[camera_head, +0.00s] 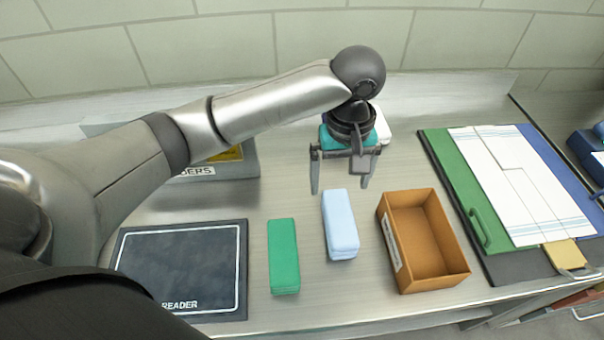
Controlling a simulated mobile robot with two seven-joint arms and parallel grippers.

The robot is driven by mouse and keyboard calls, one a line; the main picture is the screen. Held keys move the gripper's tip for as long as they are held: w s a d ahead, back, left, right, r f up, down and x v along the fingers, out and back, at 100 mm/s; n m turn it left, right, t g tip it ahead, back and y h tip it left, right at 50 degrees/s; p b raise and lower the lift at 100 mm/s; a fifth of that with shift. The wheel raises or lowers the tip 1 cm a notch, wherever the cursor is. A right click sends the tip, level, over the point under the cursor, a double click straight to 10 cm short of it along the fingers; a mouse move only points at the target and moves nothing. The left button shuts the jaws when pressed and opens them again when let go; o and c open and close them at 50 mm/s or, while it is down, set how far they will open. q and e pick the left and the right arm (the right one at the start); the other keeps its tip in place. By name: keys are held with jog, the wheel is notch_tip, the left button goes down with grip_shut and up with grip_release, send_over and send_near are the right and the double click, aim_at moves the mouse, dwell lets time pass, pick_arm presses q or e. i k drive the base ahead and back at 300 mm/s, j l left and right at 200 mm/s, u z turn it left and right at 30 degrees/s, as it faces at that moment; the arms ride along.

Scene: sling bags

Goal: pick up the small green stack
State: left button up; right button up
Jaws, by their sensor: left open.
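A green stack (284,256), a long narrow block, lies on the metal counter to the right of the dark reader pad. A light blue stack (340,224) of similar shape lies to its right. Another teal-green item (326,138) shows partly behind my left gripper; its full shape is hidden. My left gripper (340,188) is open and empty, its fingers pointing down, behind the light blue stack and up and right of the green stack. My right gripper does not show.
A dark reader pad (180,268) lies at the left, with a grey labelled box (244,172) behind it. An open, empty-looking brown box (424,244) stands right of the blue stack. A green folder (460,190) and white papers (510,170) lie further right. Tiled wall behind.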

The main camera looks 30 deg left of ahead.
aim_at(283, 260)
jog(key=u, duration=1.1)
